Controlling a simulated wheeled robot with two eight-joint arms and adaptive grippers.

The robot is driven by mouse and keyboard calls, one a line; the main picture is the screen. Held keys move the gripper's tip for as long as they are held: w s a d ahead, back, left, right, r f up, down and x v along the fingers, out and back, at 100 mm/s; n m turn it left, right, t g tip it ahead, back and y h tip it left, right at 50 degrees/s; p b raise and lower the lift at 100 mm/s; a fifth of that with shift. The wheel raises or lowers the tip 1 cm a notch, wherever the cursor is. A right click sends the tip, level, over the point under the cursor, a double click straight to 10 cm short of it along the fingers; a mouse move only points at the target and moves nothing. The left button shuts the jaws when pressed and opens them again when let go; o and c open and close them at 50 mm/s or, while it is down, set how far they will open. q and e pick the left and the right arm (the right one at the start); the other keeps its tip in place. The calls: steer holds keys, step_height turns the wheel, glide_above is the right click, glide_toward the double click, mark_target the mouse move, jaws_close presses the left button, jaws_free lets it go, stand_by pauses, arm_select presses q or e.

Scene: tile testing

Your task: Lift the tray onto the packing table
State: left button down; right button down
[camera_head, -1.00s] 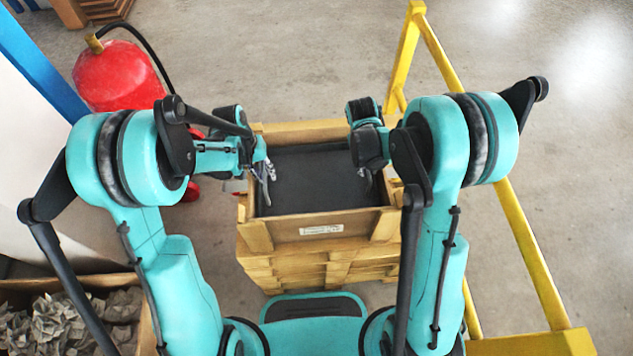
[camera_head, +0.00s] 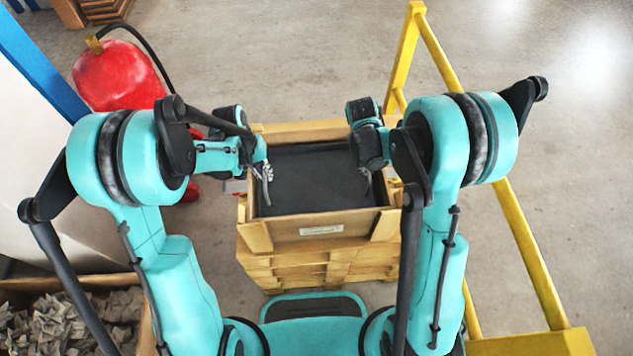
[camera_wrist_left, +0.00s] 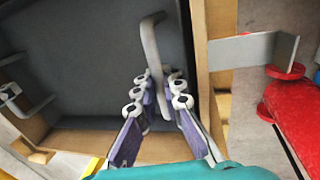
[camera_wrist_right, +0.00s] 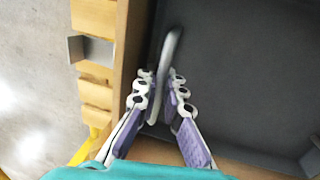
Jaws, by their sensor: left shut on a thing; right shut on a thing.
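The tray (camera_head: 315,165) is dark grey and lies inside a wooden crate (camera_head: 285,233) in the middle of the head view. It has a grey bar handle at each side. My left gripper (camera_head: 264,168) is shut on the tray's left handle (camera_wrist_left: 150,50), which shows between its fingers in the left wrist view. My right gripper (camera_head: 366,174) is shut on the tray's right handle (camera_wrist_right: 172,50), seen between its fingers in the right wrist view. The tray still sits low between the crate walls. No packing table can be made out.
The crate stands on stacked wooden pallets (camera_head: 290,270). A red fire extinguisher (camera_head: 118,75) is close by at the left. A yellow rail (camera_head: 520,230) runs along the right. A box of crumpled grey paper (camera_head: 65,320) is at the lower left. Open floor (camera_head: 300,50) lies beyond.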

step_height(320, 180, up, 12)
steer(key=p, duration=1.1)
steer(key=shift+f, duration=0.1)
